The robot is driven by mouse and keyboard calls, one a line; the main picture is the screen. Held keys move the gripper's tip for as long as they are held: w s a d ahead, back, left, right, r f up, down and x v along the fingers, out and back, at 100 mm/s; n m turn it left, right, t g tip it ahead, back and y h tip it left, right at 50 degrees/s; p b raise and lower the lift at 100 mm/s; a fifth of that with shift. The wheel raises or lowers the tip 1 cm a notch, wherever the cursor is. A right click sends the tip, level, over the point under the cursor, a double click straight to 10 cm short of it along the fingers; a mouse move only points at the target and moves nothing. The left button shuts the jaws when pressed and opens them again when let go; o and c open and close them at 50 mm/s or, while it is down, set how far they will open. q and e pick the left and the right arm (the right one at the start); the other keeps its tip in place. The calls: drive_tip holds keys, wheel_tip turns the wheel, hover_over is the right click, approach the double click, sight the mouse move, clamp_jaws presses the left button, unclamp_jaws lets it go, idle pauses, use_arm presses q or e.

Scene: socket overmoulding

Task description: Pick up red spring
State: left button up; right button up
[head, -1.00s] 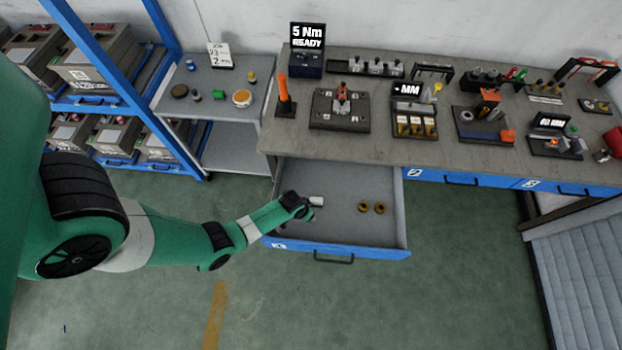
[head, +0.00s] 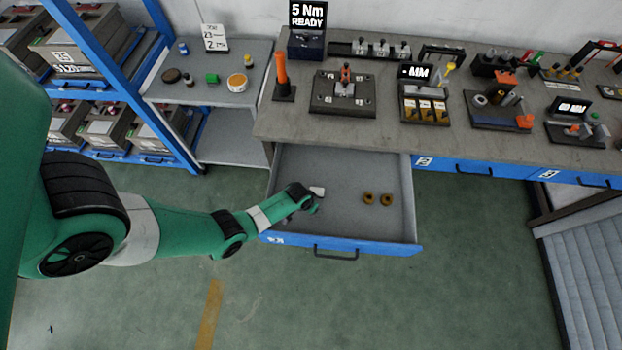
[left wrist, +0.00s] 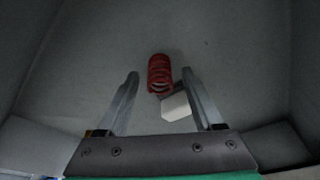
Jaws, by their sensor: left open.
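The red spring (left wrist: 160,73) lies on the grey drawer floor in the left wrist view, just beyond and between my fingertips. My left gripper (left wrist: 160,82) is open, with one finger on either side of the line to the spring and nothing held. A pale block (left wrist: 175,106) lies right by the spring's near end, close to the right finger. In the head view my left gripper (head: 312,203) reaches into the open drawer (head: 345,225); the spring cannot be made out there. My right gripper is not in view.
Two brass rings (head: 377,199) lie in the drawer to the right of my gripper. The drawer walls and blue front (head: 340,246) surround the gripper. The workbench (head: 385,145) with fixtures stands above and behind. The drawer's right part is mostly clear.

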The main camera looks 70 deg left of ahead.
use_arm(q)
clamp_jaws()
wheel_tip(320, 180, up, 10)
drive_tip(key=p, duration=0.9)
drive_tip(key=shift+r+p, duration=0.25)
drive_tip(key=shift+p, duration=0.05)
